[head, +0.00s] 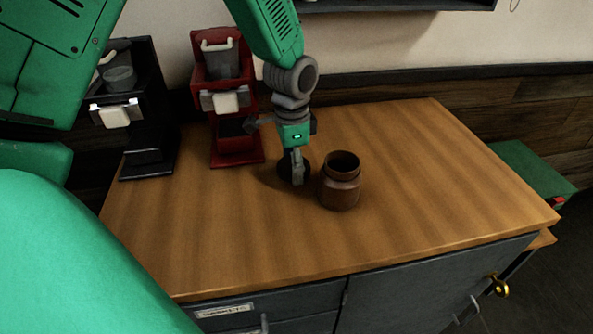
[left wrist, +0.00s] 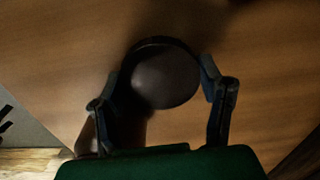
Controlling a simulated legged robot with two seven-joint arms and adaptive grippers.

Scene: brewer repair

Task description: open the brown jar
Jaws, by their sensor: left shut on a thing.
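The brown jar (head: 341,190) stands upright on the wooden counter in the head view. Its mouth is open and dark inside, with no lid on it. My left gripper (head: 297,172) is just left of the jar, pointing down. It is shut on a dark round lid (head: 285,170), partly hidden behind the fingers. In the left wrist view the lid (left wrist: 165,77) sits between the two fingers of the left gripper (left wrist: 165,85). I cannot tell whether the lid touches the counter. My right gripper is not in view.
A red brewer (head: 224,100) and a black brewer (head: 148,140) stand at the back left of the counter (head: 430,190). The counter's right side and front are clear. Grey drawers and a cabinet (head: 420,290) are below.

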